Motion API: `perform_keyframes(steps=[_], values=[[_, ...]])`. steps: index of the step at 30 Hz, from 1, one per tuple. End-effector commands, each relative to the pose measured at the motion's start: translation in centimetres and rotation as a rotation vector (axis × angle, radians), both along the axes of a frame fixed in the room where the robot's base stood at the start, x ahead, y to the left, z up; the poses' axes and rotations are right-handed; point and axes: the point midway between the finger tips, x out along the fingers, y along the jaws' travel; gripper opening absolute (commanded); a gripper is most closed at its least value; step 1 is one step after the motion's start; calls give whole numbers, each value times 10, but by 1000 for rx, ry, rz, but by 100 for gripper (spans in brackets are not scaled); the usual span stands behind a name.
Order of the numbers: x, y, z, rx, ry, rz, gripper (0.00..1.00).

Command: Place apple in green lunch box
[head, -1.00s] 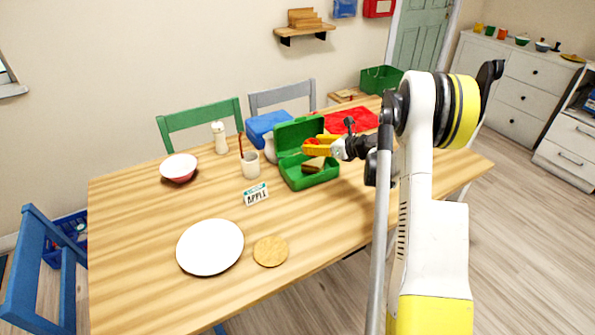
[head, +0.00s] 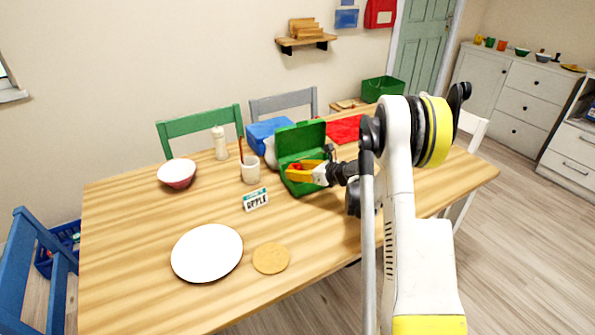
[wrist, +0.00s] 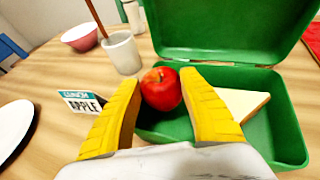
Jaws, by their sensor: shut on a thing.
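The red apple (wrist: 161,89) is between the yellow fingertips of my gripper (wrist: 160,100), which is shut on it. In the wrist view the apple is over the left part of the open green lunch box (wrist: 290,125); I cannot tell whether it touches the box floor. A sandwich half (wrist: 240,103) lies in the right part of the box. In the head view my gripper (head: 297,173) reaches in from the right at the lunch box (head: 302,137), whose lid stands up at the back. There the fingers hide most of the apple and the sandwich.
A sign reading "LUNCH APPLE" (head: 255,199), a cup (head: 250,169), a white plate (head: 207,252) and a round tan mat (head: 270,258) are on the table (head: 130,225). A bowl (head: 177,174) and bottle (head: 220,143) stand farther back. The front left table area is clear.

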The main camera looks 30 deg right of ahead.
Motion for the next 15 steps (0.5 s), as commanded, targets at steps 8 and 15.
perform_keyframes(steps=[8,15], values=[[0,0,-9,-1,1,0,18],[-1,0,-14,-6,4,3,65]])
